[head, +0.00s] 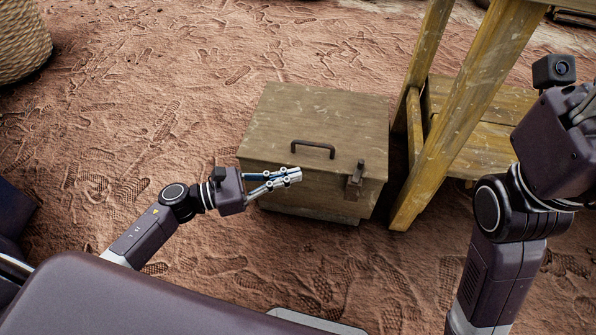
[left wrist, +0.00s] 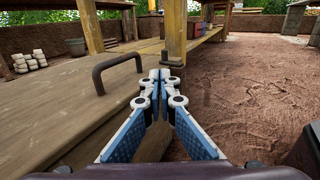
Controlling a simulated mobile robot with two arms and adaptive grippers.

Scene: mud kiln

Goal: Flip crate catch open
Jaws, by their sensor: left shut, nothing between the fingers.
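The wooden crate (head: 300,110) sits closed on the ground in the middle of the head view, with a dark handle (head: 313,148) on its lid. The metal catch (head: 355,176) is at the right part of the crate's front edge. My left gripper (head: 298,175) is shut and empty in front of the crate, left of the catch and apart from it in the picture. My right gripper's fingers are out of view.
A yellowish wooden table (head: 470,100) with a lower shelf stands close to the right of the crate. A woven basket (head: 22,40) is at the far left. Bare footprinted earth (head: 320,265) lies in front of the crate.

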